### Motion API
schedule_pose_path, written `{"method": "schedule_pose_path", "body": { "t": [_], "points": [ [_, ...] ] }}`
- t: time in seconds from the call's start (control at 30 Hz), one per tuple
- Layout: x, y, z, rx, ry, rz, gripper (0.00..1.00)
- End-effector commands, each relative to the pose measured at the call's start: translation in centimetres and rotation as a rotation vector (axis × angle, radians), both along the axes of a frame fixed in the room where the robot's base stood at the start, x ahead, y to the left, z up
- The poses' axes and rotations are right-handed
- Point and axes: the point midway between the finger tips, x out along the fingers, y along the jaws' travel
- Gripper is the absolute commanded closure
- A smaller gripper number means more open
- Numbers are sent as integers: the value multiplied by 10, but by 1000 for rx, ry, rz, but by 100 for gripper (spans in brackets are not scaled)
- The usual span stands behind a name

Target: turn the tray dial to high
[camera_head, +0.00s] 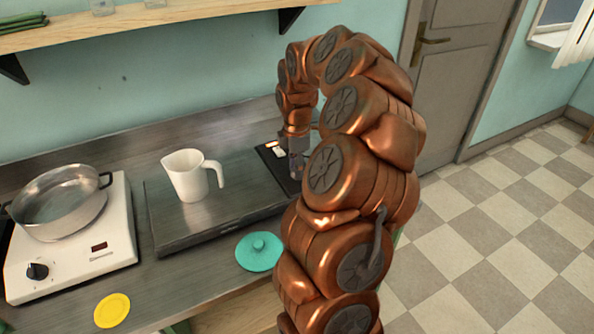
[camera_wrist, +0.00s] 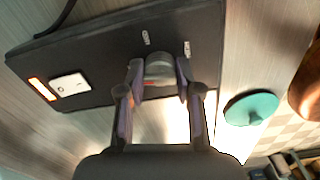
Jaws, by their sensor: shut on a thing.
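The tray (camera_head: 240,185) is a dark flat slab on the counter with a white jug (camera_head: 187,178) standing on it. Its black control panel (camera_wrist: 90,42) is at the tray's right end and fills the upper part of the wrist view. The tray dial (camera_wrist: 160,66) is a rounded grey knob on that panel. My gripper (camera_wrist: 159,76) is shut on the dial, one finger on each side. Two small labels on the panel are too blurred to read, and the dial's pointer cannot be made out. In the head view my arm hides most of the gripper and the dial.
A white switch (camera_wrist: 70,85) and an orange light (camera_wrist: 42,89) are on the same panel. A teal lid (camera_head: 259,252) and a yellow disc (camera_head: 112,310) lie near the counter's front. A white hotplate (camera_head: 95,262) with a pot (camera_head: 60,205) stands at the left. A shelf (camera_head: 130,18) hangs above.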

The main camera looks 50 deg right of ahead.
Motion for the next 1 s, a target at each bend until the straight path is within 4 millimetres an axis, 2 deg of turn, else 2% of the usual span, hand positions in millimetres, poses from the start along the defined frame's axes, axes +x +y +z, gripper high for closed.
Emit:
{"method": "schedule_pose_path", "body": {
  "t": [0.1,1.0],
  "points": [
    [0,0,-5,-1,-2,-102,100],
    [1,-1,-3,0,-4,-960,100]
  ]
}}
